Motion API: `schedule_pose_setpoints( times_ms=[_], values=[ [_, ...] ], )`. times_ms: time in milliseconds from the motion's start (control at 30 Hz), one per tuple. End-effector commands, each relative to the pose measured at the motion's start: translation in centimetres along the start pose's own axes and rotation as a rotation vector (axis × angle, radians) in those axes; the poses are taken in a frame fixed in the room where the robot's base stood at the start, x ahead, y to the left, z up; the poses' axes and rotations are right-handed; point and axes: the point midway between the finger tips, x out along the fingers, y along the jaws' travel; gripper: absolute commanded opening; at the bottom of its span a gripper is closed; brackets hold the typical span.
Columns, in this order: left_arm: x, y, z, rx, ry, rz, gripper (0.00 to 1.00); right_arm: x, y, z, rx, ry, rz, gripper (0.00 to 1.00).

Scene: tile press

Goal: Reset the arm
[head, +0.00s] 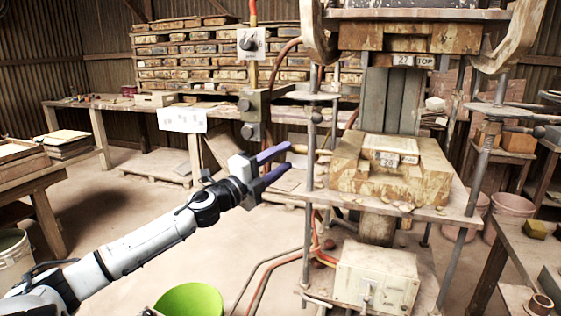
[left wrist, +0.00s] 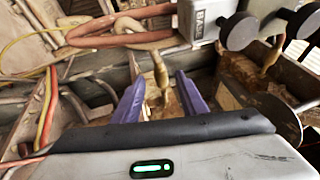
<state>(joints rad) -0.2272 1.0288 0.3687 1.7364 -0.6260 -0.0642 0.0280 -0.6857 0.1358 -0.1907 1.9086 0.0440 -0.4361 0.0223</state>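My left gripper (head: 287,158) has purple fingers and is open, just left of the tile press. Its fingers also show in the left wrist view (left wrist: 162,98), spread apart. A tan handle (left wrist: 160,72) appears beyond and between them there; I cannot tell whether it touches either finger. In the head view, the press's lower block (head: 350,165), marked 28, rests on the press table (head: 440,212). The upper block (head: 375,38), marked 27 TOP, hangs above it with a gap between. My right gripper is not in view.
A control box (head: 375,278) sits low on the press. A green bucket (head: 190,300) stands at the bottom. A wooden bench (head: 100,103) is behind. Open floor lies to the left.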

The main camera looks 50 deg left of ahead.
Motion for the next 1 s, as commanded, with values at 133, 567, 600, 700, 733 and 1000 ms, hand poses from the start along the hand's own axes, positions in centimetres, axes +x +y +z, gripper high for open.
schedule_pose_setpoints(
  times_ms=[133,567,600,700,733,1000],
  values=[
    [-0.2,0.0,0.0,0.0,0.0,-0.001,0.39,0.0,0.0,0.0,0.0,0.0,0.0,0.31],
    [-0.2,0.0,0.0,0.0,0.0,0.0,0.39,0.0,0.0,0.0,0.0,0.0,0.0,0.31],
    [-0.2,0.0,0.0,0.0,0.0,0.0,0.39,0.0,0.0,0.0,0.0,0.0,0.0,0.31],
    [-0.4,0.6,-0.2,-0.02,-0.01,0.006,0.39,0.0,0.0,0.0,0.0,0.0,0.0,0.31],
    [-0.7,1.2,-0.4,-0.038,-0.02,0.013,0.39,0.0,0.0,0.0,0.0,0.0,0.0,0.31],
    [-8.3,14.2,-5.3,-0.449,-0.308,0.233,0.39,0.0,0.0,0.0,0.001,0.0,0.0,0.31]
  ],
)
